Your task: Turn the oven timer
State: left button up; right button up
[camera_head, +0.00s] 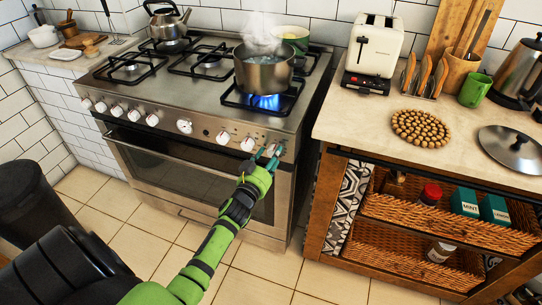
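The stove (200,95) has a row of white knobs along its steel front panel. A larger round knob (184,126) sits near the middle of the row; I cannot tell from its markings whether it is the oven timer. My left gripper (267,156) is at the right end of the panel, close in front of the rightmost knob (277,149). Its two teal fingertips are apart, with a gap between them, and partly cover that knob. I cannot tell whether they touch it. My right gripper is not in view.
A steaming pot (263,72) stands over a lit blue flame (266,102), above and behind my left gripper. A kettle (167,24) is on a back burner. A wooden counter unit (322,200) stands close on the right. A dark bin (30,195) is at left.

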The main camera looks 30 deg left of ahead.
pick_arm(q)
jog(key=shift+r, duration=0.15)
jog(key=s+d, duration=0.2)
jog(key=s, duration=0.9)
jog(key=shift+s, duration=0.4)
